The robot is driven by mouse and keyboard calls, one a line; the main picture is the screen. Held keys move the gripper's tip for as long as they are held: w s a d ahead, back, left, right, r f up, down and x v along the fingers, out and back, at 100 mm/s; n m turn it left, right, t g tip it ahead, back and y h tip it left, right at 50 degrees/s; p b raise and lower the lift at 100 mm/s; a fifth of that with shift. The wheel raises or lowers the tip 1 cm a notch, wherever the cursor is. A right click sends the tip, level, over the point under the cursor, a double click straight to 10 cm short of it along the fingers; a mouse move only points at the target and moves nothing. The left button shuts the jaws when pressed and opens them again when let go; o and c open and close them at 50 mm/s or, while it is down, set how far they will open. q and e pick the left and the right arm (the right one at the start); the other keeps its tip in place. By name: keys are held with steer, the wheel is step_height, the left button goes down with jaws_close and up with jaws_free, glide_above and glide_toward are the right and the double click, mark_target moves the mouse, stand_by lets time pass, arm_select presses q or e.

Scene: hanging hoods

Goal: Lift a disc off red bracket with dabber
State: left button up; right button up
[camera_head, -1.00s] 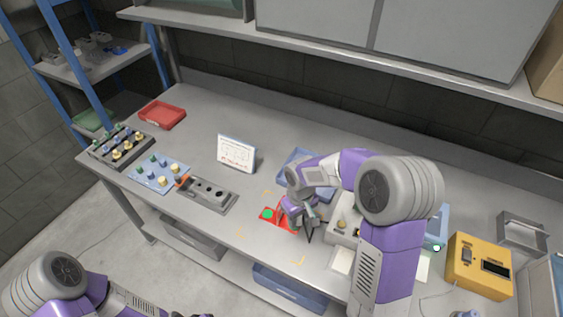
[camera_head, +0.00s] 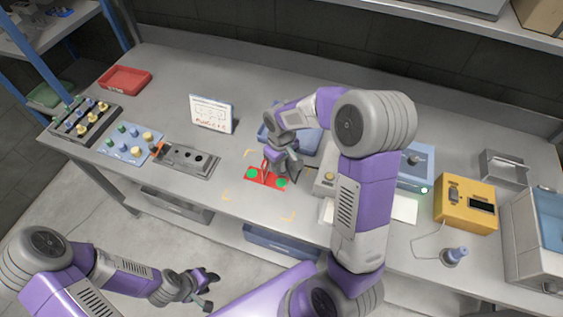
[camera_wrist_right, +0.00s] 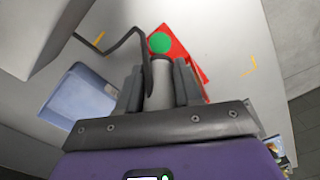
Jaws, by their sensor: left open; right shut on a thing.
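The red bracket (camera_head: 264,179) lies on the bench, with a green disc (camera_head: 252,173) at its left end and another green disc (camera_head: 282,183) at its right end. My right gripper (camera_head: 290,172) is just above and behind the right end. In the right wrist view it is shut on a grey cylindrical dabber (camera_wrist_right: 161,76). A green disc (camera_wrist_right: 160,43) shows at the dabber's far end, over the red bracket (camera_wrist_right: 188,50); I cannot tell whether they touch. My left gripper (camera_head: 208,290) is open and empty, in front of the bench.
A grey block with holes (camera_head: 186,159) and a blue plate with pegs (camera_head: 130,143) lie to the left. A white sign (camera_head: 212,114) stands behind. A blue tray (camera_head: 310,142) and a yellow box (camera_head: 466,204) are to the right. Bench between sign and bracket is clear.

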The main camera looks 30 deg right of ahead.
mark_target(281, 183)
steer(key=shift+w+f+b, duration=0.1)
steer(key=shift+f+b, duration=2.6)
steer(key=shift+f, duration=1.1)
steer(key=shift+f, duration=0.2)
steer(key=shift+r+p, duration=2.65)
steer(key=shift+r, duration=0.95)
steer(key=shift+a+f, duration=0.1)
